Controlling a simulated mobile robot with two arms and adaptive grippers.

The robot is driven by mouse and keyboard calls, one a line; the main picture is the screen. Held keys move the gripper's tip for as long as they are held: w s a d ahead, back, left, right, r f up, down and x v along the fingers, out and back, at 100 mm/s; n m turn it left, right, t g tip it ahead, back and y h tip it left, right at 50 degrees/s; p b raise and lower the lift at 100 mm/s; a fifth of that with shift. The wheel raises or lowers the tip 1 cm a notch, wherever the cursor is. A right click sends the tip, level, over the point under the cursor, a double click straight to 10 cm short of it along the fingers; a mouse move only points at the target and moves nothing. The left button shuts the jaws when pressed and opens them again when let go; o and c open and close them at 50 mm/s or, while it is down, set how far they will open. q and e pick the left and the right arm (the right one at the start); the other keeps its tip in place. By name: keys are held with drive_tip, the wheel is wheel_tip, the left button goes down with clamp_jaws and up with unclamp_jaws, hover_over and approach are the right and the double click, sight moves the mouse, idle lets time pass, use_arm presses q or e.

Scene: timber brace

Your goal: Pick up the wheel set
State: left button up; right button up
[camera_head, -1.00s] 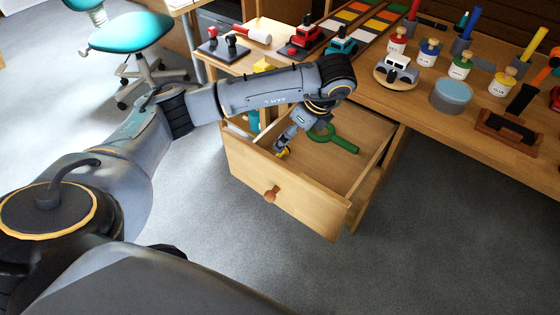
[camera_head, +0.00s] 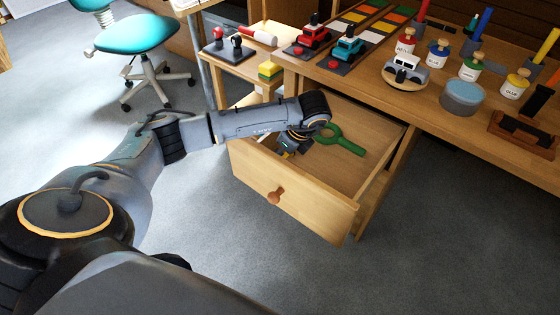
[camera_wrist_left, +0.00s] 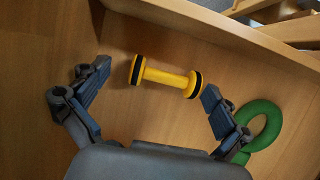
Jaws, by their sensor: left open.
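The wheel set (camera_wrist_left: 165,77) is a yellow axle with a yellow wheel at each end, each ringed in black. It lies on the floor of the open wooden drawer (camera_head: 290,202), near a drawer wall. In the head view only a small bit of yellow shows beneath my left gripper (camera_head: 290,147); the arm hides the rest. My left gripper is inside the drawer, open and empty. In the left wrist view its two fingers (camera_wrist_left: 157,82) stand on either side of the wheel set, the right finger close to one wheel. My right gripper is not in view.
A green ring with a handle (camera_head: 342,141) lies in the drawer, just beyond my right-hand finger in the wrist view. The workbench (camera_head: 425,105) above holds toy vehicles, paint pots and a round grey-blue tin (camera_head: 463,97). A teal chair (camera_head: 135,35) stands at the back left.

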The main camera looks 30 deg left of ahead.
use_arm(q)
drive_tip(key=shift+a+f, duration=0.1)
drive_tip(key=shift+f, duration=0.15)
drive_tip(key=c, duration=1.1)
drive_tip(key=shift+r, duration=0.15)
